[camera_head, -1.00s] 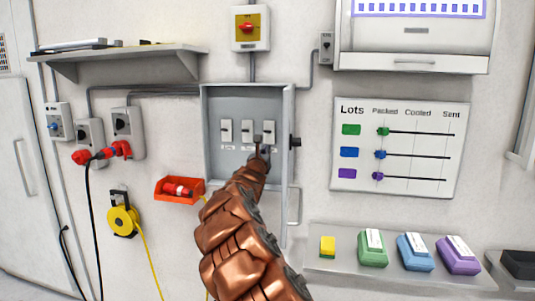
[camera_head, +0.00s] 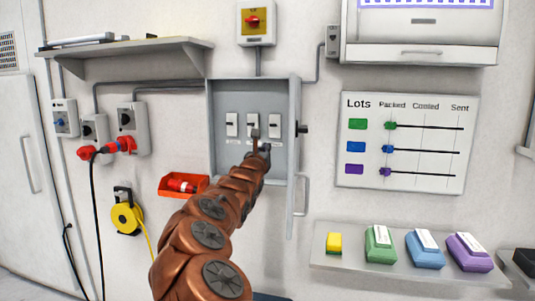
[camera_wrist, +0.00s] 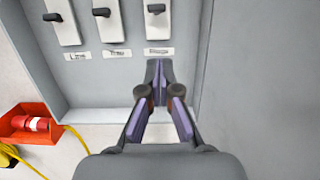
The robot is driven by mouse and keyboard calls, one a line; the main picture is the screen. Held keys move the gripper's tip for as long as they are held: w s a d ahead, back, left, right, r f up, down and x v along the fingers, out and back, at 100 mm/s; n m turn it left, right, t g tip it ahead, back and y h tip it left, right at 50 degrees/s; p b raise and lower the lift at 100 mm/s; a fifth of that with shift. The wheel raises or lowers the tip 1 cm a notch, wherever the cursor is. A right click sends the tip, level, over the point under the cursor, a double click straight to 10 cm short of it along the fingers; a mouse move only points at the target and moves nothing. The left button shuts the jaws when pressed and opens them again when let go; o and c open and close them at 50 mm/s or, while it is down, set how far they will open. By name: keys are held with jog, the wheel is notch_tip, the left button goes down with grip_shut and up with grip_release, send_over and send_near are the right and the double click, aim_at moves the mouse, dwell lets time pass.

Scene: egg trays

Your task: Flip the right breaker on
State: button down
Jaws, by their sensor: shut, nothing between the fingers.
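The right breaker (camera_head: 274,126) is a white plate with a dark lever, the rightmost of three in an open grey box (camera_head: 292,150). It also shows at the top of the wrist view (camera_wrist: 162,28), partly cut off, its lever (camera_wrist: 155,8) near the top edge. The middle breaker (camera_wrist: 109,28) and the left breaker (camera_wrist: 66,28) are beside it. My gripper (camera_head: 260,143) is shut and empty. In the wrist view my gripper (camera_wrist: 159,68) has its tips below the right breaker's label (camera_wrist: 159,51), apart from the lever in the picture. Exact depth is unclear.
The box's side walls stand around the breakers, and its open door is at the right. A red bin (camera_head: 183,186) and red plugs (camera_head: 120,146) are to the left. A shelf (camera_head: 345,262) with coloured blocks and a lots board (camera_head: 405,180) are to the right.

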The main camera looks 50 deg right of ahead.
jog(key=shift+b+v, duration=0.3)
jog(key=shift+v, duration=0.5)
jog(key=shift+a+r, duration=0.1)
jog(key=shift+r, duration=0.15)
